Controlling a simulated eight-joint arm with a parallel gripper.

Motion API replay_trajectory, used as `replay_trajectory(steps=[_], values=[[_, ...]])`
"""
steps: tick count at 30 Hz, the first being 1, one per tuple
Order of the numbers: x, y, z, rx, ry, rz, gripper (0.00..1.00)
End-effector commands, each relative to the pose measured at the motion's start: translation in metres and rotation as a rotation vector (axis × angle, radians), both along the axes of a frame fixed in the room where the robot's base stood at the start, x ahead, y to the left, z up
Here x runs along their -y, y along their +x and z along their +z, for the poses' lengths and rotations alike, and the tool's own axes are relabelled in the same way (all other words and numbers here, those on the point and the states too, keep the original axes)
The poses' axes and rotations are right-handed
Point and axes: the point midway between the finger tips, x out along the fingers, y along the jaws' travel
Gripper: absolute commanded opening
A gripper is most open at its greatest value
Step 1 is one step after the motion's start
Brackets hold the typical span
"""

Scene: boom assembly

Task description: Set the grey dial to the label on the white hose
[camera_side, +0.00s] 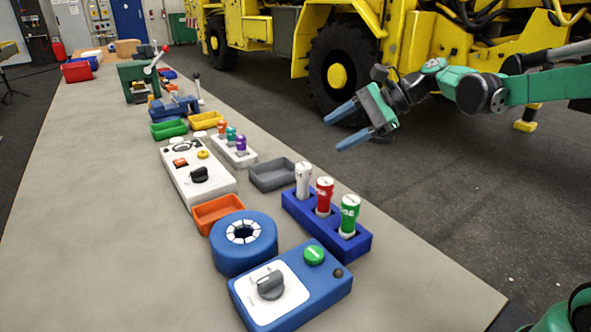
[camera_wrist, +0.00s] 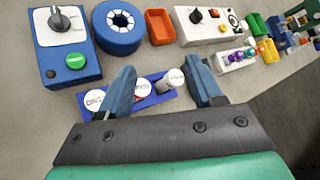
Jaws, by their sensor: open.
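The grey dial (camera_side: 270,285) sits on a white plate on a blue box (camera_side: 313,285) at the front of the bench. It also shows at the top left of the wrist view (camera_wrist: 59,19). The white hose (camera_side: 303,182) stands upright in a blue rack (camera_side: 327,232), at the far end beside a red and a green hose. In the wrist view its end (camera_wrist: 175,77) shows between my fingers. The label text is too small to read for certain. My gripper (camera_side: 334,134) is open and empty, raised above and behind the rack, touching nothing.
A green button (camera_side: 314,254) is on the same blue box. A blue ring-shaped part (camera_side: 243,246), an orange tray (camera_side: 217,212), a grey tray (camera_side: 272,175) and a white panel with a black knob (camera_side: 199,176) stand nearby. The bench's left side is clear.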

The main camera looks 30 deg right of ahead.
Motion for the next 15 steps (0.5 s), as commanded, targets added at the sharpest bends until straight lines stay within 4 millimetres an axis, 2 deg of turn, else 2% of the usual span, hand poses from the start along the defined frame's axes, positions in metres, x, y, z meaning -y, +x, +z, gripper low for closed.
replay_trajectory(steps=[3,8,9,10,12,15], values=[[0.030,0.023,-0.005,-0.111,0.319,-0.122,0.59],[0.075,0.033,-0.015,-0.250,0.732,-0.196,0.59],[0.069,0.033,-0.041,-0.250,0.714,-0.190,0.59],[0.068,0.033,-0.055,-0.249,0.711,-0.190,0.59],[0.068,0.033,-0.079,-0.248,0.709,-0.190,0.59],[0.067,0.033,-0.102,-0.248,0.707,-0.189,0.59]])
